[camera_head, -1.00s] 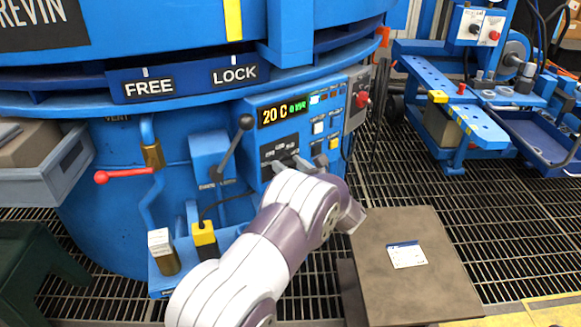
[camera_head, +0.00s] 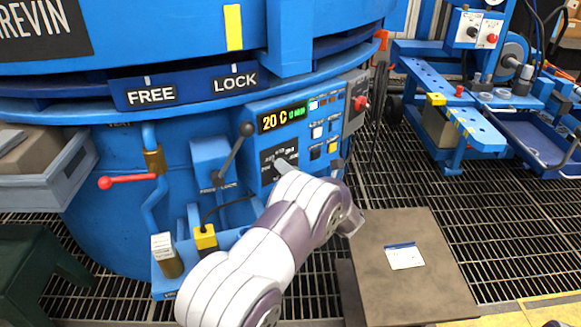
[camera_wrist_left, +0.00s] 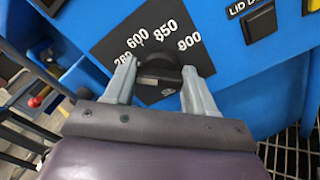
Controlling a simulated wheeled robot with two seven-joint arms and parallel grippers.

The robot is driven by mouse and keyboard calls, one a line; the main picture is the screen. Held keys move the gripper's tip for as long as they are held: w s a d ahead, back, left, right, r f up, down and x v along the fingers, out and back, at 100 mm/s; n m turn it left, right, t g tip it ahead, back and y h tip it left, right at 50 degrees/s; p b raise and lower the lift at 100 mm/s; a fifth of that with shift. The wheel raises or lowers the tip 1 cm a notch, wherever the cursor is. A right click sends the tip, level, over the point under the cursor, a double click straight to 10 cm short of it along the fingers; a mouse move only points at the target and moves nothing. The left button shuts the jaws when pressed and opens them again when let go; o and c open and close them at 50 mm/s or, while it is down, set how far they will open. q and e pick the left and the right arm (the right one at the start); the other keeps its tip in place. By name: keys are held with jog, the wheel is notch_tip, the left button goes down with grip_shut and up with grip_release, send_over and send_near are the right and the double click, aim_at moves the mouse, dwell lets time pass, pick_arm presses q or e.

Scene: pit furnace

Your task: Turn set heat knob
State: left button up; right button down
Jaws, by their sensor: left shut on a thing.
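My right gripper is not in view.
A black-balled lever (camera_head: 232,152) stands just left of the dial. A red-handled valve (camera_head: 127,181) is farther left. Small buttons (camera_head: 318,131) and a red knob (camera_head: 360,103) lie to the right. A brown-topped stand (camera_head: 405,285) is right of my arm.

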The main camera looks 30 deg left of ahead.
pick_arm(q)
jog(key=shift+f+m+p, duration=0.2)
jog(key=shift+m+p, duration=2.1)
jog(key=shift+m, duration=1.9)
jog(key=shift+f+m+p, duration=0.2)
jog(key=shift+m+p, duration=2.05)
jog(key=shift+m, duration=1.95)
jog(key=o, duration=1)
jog(key=shift+o, duration=0.2)
jog(key=shift+d, duration=0.1)
